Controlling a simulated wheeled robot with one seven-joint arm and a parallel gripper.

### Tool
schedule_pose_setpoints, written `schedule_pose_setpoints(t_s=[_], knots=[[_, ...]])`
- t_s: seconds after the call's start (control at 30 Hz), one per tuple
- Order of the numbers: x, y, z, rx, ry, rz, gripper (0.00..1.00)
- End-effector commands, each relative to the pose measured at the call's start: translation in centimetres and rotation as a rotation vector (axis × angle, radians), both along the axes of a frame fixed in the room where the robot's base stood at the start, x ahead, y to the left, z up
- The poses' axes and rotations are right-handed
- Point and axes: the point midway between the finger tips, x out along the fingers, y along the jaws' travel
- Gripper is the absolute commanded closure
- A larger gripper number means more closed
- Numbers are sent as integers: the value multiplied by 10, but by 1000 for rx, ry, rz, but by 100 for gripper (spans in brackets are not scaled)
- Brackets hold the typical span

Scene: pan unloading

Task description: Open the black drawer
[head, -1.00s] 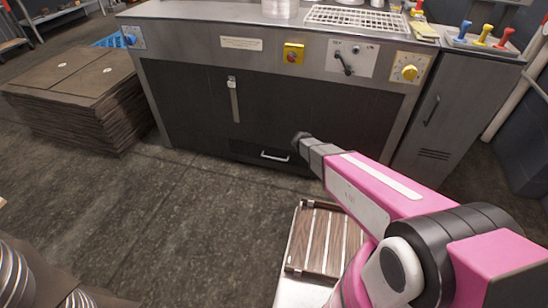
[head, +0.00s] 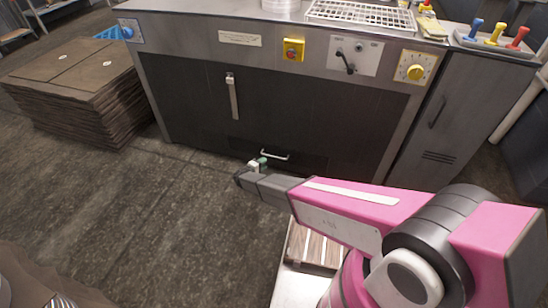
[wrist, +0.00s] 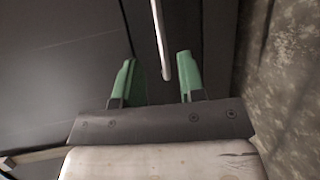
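The black drawer (head: 308,162) is low in the front of the dark machine cabinet, and it looks closed. Its light metal bar handle (head: 275,156) shows beside my gripper (head: 259,163), which is low in front of the drawer. In the wrist view my gripper (wrist: 157,60) is open, with two green fingers apart. The handle (wrist: 160,38) appears between the fingers, with its near end level with them. I cannot tell how deep it sits between them, and no contact shows. My arm hides part of the floor below the drawer.
A stack of brown sheets (head: 85,95) stands left of the machine. A grey cabinet (head: 462,110) stands at the right. A slatted wooden rack (head: 318,248) lies below my arm. The floor (head: 165,215) left of my gripper is clear.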

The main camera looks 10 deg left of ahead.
Motion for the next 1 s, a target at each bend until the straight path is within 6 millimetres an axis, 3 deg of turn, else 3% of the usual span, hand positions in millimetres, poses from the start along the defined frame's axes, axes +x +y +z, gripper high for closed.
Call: schedule_pose_setpoints(t_s=[0.5, 0.7, 1.0], knots=[[74, -38, -16, 0, 2, -3, 63], [85, -44, -18, 0, 2, -2, 63], [86, -45, -18, 0, 2, -2, 63]])
